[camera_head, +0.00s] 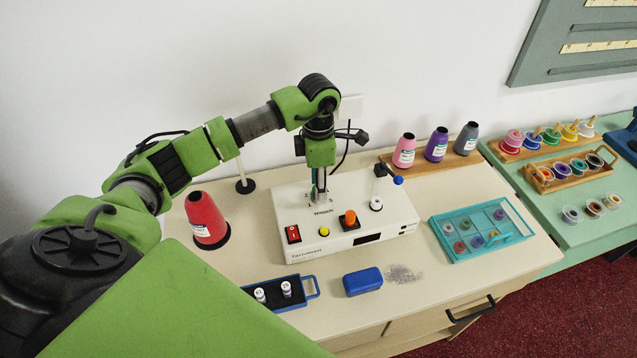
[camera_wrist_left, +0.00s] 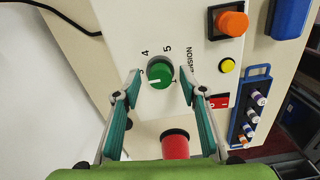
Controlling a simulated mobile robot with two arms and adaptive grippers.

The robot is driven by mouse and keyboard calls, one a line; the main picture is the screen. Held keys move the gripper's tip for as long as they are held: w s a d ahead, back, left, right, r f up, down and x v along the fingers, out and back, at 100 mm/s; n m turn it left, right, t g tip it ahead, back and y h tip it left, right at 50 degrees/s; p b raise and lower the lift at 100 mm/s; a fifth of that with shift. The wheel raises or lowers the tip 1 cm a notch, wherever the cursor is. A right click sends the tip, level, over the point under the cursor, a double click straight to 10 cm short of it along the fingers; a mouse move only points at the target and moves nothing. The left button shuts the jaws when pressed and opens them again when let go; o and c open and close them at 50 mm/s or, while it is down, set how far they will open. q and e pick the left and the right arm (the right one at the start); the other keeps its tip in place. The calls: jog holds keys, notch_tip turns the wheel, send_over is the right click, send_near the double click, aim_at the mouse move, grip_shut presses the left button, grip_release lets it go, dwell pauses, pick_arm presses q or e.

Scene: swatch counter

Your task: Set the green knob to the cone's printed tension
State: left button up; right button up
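The green knob (camera_wrist_left: 160,74) sits on the white machine's (camera_head: 285,205) panel; its white mark points to the left in the left wrist view, near a partly covered numeral. Numerals 4 and 5 show beside it. My left gripper (camera_wrist_left: 160,81) is open, a finger on each side of the knob, with gaps visible. In the head view the gripper (camera_head: 319,190) points down over the panel and mostly hides the knob. A red cone (camera_head: 205,215) with a white label stands left of the machine; its print is too small to read. My right gripper is not in view.
The panel also has a red switch (camera_head: 293,234), a yellow button (camera_head: 324,231) and an orange knob (camera_head: 349,219). In front are a blue tray (camera_head: 310,288) with small bottles and a blue block (camera_head: 362,281). A teal tray (camera_head: 447,243) and several cones stand to the right.

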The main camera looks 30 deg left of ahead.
pick_arm(q)
grip_shut()
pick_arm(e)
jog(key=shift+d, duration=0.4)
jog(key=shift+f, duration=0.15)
pick_arm(q)
jog(key=n+b, duration=0.1)
jog(key=n, duration=0.2)
jog(key=shift+f+b, duration=0.1)
jog(key=shift+b, duration=0.25)
jog(key=n+b, duration=0.1)
jog(key=n, duration=0.1)
jog(key=shift+n, duration=0.3)
jog(key=n+b, duration=0.1)
jog(key=n, duration=0.2)
jog(key=shift+n+b, duration=0.4)
jog(key=shift+n, duration=1.1)
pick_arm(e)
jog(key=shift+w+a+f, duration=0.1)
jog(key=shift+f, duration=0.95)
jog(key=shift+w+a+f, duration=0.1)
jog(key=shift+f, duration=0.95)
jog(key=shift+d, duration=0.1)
pick_arm(q)
grip_release()
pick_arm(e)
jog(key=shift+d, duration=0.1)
